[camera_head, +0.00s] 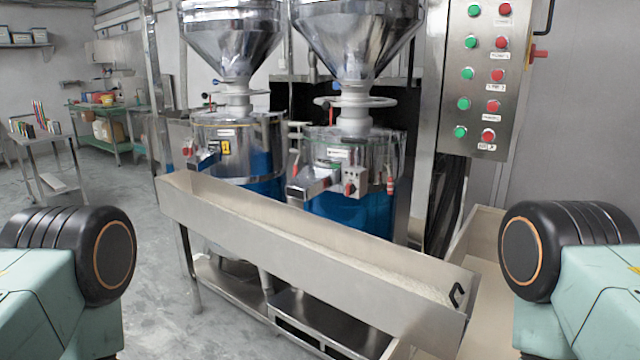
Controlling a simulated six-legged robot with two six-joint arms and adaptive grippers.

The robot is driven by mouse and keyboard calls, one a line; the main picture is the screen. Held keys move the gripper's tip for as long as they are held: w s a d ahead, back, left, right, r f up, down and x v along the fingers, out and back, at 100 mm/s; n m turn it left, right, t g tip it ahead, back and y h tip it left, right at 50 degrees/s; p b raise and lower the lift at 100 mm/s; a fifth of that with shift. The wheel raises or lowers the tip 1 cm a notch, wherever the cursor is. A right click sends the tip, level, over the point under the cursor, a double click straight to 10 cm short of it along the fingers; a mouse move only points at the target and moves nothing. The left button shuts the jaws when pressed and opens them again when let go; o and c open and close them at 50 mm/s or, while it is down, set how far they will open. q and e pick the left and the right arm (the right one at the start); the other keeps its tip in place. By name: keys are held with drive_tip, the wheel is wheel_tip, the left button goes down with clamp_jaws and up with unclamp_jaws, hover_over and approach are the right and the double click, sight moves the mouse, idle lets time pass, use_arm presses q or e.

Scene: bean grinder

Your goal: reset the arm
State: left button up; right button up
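Only parts of my two arms show: a black ribbed joint with an orange ring and pale green links at the lower left edge, and a matching one at the lower right edge. Neither gripper shows in the head view, so I cannot see their fingers or whether they hold anything. The arms stand apart on either side of the picture, with the machines between them.
Two steel grinders (235,134) (343,146) with funnel hoppers stand behind a long steel trough (310,250). A button panel (484,75) hangs at upper right. A bin (480,243) stands right of the trough. Open floor (125,205) lies to the left.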

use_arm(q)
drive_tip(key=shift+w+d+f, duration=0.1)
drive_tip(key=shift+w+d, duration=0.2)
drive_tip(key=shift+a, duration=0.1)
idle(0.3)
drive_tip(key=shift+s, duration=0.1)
